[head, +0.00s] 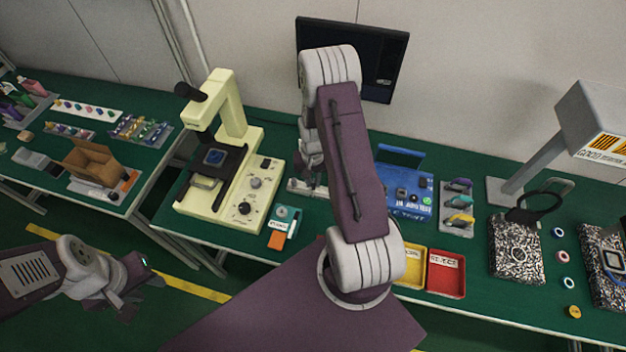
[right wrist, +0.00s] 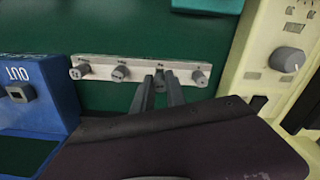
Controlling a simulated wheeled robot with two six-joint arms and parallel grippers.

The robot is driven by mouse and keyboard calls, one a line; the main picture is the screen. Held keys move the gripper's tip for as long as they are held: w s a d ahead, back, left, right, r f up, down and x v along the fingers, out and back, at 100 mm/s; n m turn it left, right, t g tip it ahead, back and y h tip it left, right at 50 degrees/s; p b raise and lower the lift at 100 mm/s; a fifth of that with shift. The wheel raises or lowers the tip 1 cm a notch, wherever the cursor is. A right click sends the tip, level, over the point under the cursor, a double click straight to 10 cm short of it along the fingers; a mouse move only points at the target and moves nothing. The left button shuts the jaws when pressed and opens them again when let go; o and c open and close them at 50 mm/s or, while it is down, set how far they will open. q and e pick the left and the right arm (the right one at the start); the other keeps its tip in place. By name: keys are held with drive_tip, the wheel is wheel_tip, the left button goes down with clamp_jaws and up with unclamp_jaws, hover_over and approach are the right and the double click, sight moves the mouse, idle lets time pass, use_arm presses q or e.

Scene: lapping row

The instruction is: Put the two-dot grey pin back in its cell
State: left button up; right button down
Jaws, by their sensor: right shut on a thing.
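A pale metal strip (right wrist: 140,68) with a row of grey pins lies on the green bench in the right wrist view. Its end also shows in the head view (head: 304,189), partly behind my right arm. My right gripper (right wrist: 160,84) is shut on a grey pin (right wrist: 160,80) at the strip, between two other pins. I cannot tell whether this pin is seated or read its dots. Other grey pins (right wrist: 120,73), (right wrist: 81,71), (right wrist: 200,77) stand along the strip. My left gripper (head: 140,288) is low at the left, away from the bench; its jaw opening is unclear.
A cream microscope (head: 240,180) stands left of the strip, and a blue box (head: 405,190) stands on the other side. Yellow (head: 410,267) and red (head: 446,274) trays lie near the front edge. A dark monitor (head: 385,60) is behind my right arm.

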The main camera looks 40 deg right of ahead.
sight(313, 181)
drive_tip(key=shift+f+b, duration=0.85)
drive_tip(key=shift+f, duration=0.4)
drive_tip(key=c, duration=1.3)
unclamp_jaws()
drive_tip(key=shift+r, duration=0.1)
drive_tip(key=shift+r, duration=0.1)
wheel_tip(313, 181, up, 9)
drive_tip(key=shift+f, duration=0.1)
